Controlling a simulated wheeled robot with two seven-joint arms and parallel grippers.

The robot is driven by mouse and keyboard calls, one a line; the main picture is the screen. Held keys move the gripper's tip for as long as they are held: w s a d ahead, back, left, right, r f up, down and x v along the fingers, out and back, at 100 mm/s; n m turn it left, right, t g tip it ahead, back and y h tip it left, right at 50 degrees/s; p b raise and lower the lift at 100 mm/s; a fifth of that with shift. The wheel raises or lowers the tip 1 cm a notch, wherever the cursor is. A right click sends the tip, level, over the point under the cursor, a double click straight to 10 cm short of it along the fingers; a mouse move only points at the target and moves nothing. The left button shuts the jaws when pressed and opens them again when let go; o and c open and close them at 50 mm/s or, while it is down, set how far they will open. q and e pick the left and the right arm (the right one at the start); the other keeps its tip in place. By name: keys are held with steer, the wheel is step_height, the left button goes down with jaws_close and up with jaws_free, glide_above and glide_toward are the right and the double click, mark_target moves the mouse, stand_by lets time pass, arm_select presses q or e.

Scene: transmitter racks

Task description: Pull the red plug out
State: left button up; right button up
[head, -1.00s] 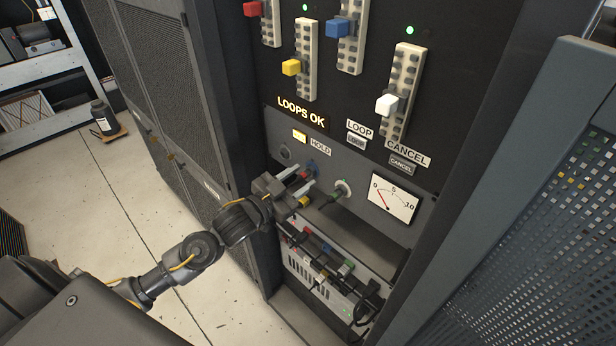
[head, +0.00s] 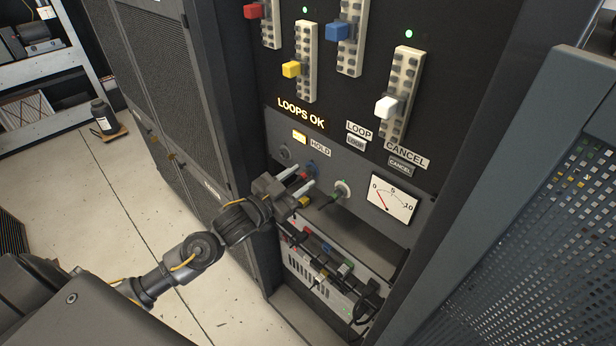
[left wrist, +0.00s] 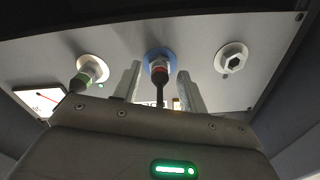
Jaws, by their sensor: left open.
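The red plug (left wrist: 159,69) sits in a blue-ringed socket (left wrist: 160,56) on the grey panel, with a dark lead running back from it. It also shows small in the head view (head: 302,176). My left gripper (left wrist: 159,88) is open, with one finger on each side of the plug and its lead. A visible gap separates the fingers from the plug in the left wrist view. In the head view my left gripper (head: 301,179) points at the panel from the left. My right gripper is not in view.
A green-marked plug (left wrist: 82,80) sits in a neighbouring white-ringed socket; an empty socket (left wrist: 232,60) lies on the other side. A meter (head: 391,197) is right of the sockets. Below is a shelf unit with several coloured plugs (head: 325,250). A perforated door (head: 540,230) stands at right.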

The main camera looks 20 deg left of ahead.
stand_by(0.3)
arm_select(q)
jaws_close()
steer(key=shift+s+a, duration=0.1)
steer(key=shift+s, duration=0.1)
steer(key=shift+p+v, duration=0.75)
steer(key=shift+v, duration=2)
